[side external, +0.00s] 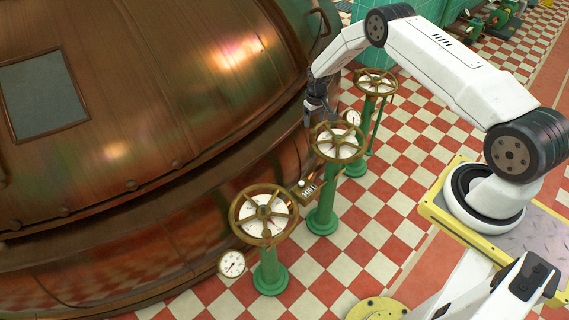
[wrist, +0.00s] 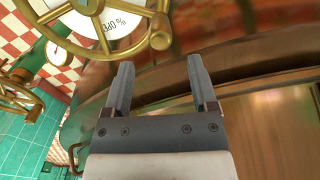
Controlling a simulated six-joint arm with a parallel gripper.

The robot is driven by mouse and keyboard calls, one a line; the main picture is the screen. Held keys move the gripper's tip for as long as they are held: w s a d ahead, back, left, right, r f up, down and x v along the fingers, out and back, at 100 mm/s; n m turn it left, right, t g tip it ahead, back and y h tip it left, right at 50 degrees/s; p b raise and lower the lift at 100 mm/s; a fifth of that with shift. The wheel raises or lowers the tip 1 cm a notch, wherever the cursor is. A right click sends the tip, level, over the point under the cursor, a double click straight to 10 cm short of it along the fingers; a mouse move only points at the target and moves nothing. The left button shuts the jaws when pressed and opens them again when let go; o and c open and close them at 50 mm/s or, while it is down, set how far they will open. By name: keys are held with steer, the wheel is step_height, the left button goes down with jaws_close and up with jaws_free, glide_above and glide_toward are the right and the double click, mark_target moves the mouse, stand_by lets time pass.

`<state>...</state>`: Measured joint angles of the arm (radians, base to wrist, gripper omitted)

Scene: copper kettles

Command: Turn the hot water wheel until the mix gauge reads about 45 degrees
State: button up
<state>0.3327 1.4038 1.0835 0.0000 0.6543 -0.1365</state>
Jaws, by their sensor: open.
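Three brass handwheels stand on green pedestals beside the copper kettle in the side view: a near wheel (side external: 240,232), a middle wheel (side external: 359,153) and a far wheel (side external: 393,86). I cannot tell which is hot water. My gripper (side external: 318,118) hangs between the kettle wall and the middle wheel, near its rim. In the wrist view, my gripper (wrist: 160,62) is open, with nothing between its fingers. A brass wheel rim (wrist: 160,36) is just beyond the left finger, around a white "% OPEN" dial (wrist: 113,24). White round gauges show, their readings too small to tell.
The copper kettle (side external: 170,110) curves close along the wheels' left side. One gauge (side external: 231,263) is by the near wheel, another (side external: 351,118) behind the middle wheel. A small counter box (side external: 307,188) sits between wheels.

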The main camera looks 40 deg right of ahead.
mark_target(313, 134)
steer(key=shift+f, duration=0.2)
steer(key=shift+f, duration=3.65)
jaws_close()
